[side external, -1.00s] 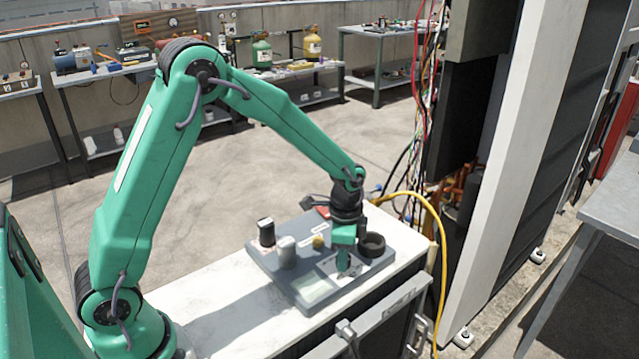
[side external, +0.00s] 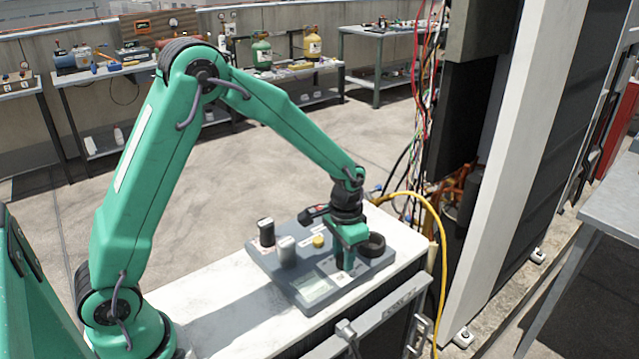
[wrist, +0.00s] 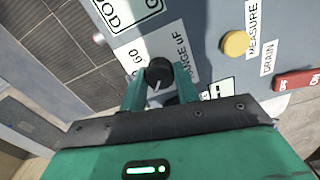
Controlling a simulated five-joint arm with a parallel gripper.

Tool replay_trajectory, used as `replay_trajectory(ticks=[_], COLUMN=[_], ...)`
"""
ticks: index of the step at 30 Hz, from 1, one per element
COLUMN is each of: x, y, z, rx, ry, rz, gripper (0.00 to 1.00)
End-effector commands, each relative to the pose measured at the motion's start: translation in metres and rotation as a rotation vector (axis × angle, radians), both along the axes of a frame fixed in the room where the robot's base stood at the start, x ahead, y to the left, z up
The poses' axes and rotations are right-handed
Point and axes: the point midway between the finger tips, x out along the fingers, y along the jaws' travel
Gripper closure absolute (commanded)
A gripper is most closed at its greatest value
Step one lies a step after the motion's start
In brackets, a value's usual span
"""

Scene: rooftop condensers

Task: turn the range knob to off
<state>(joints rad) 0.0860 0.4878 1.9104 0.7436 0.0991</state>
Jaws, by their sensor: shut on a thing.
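The range knob (wrist: 159,72) is a small black knob with a white pointer line, beside a printed label partly reading "UF" in the wrist view. My gripper (wrist: 160,78) is shut on it, one green finger at each side. In the side external view my gripper (side external: 346,264) points down onto the grey panel (side external: 272,262), and its fingers hide the knob. The pointer line runs toward my gripper's body in the wrist view. I cannot read which mark it points to.
A yellow button (side external: 318,241), a white-topped post (side external: 286,252), a black post (side external: 266,233) and a dark round cup (side external: 372,244) stand on the panel close to my gripper. A red switch (wrist: 297,79) shows in the wrist view. A yellow hose (side external: 436,215) hangs at the right.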

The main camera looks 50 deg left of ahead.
Motion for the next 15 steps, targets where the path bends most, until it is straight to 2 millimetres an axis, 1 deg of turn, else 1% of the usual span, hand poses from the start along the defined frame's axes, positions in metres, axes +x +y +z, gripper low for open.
replay_trajectory(ticks=[10, 11, 12, 14, 15], x=[0.0000, 0.0000, 0.0000, 0.0000, 0.0000], y=[0.0001, 0.0001, 0.0001, 0.0001, 0.0001], z=[0.0003, 0.0003, 0.0003, 0.0003, 0.0002], rx=[0.000, 0.000, 0.000, 0.000, 0.000], ry=[0.000, 0.000, 0.000, 0.000, 0.000], rz=[0.007, 0.007, 0.007, 0.007, 0.006], gripper=[0.93, 0.68, 0.60, 0.48, 0.48])
